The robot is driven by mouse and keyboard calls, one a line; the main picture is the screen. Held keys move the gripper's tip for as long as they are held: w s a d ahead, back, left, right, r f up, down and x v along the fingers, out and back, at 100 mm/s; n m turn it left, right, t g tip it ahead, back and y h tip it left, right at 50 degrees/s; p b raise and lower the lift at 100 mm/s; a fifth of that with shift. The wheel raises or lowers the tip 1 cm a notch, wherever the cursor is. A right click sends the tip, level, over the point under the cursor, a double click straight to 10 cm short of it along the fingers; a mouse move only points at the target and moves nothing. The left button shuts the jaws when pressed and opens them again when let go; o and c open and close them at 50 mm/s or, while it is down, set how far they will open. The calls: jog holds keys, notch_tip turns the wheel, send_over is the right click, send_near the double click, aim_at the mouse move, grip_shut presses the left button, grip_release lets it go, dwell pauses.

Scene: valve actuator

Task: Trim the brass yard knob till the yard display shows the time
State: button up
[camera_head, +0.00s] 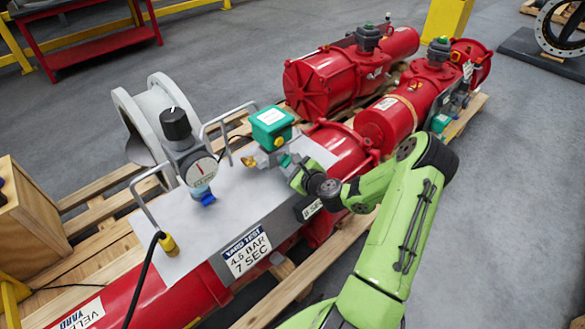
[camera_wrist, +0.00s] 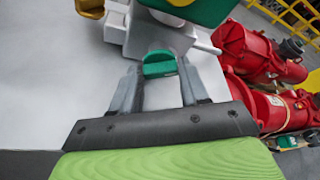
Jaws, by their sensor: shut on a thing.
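A brass knob (camera_head: 248,162) sticks out on the left of a small block under a teal-topped box (camera_head: 272,122). Its edge shows at the top left of the wrist view (camera_wrist: 90,8). My gripper (camera_wrist: 158,72) is shut on a green handle (camera_wrist: 158,63) at the front of that block, apart from the brass knob. In the head view my gripper (camera_head: 292,165) partly hides the block. A small dark display (camera_head: 310,209) on the plate's front edge is partly legible, seemingly ending in "SEC". A sign (camera_head: 247,252) reads "YARD TEST 4.5 BAR 7 SEC".
A round gauge (camera_head: 201,170) with a black-knobbed regulator (camera_head: 175,124) stands to the left on the pale plate (camera_head: 190,232). Metal hoop handles (camera_head: 150,205) rise beside it. Red actuators (camera_head: 330,82) lie behind on pallets. Open floor lies to the right.

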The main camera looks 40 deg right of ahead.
jog(key=shift+a+f+n+t+h+b, duration=0.2)
jog(key=shift+n+h+b, duration=0.2)
jog(key=shift+n+b, duration=0.25)
jog(key=shift+a+f+n+t+h+b, duration=0.1)
jog(key=shift+n+t+h+b, duration=0.1)
jog(key=shift+n+h+b, duration=0.35)
jog(key=shift+n, duration=0.3)
jog(key=shift+r, duration=0.1)
jog(key=o, duration=1.1)
jog(key=shift+s, duration=0.1)
jog(key=shift+c, duration=0.2)
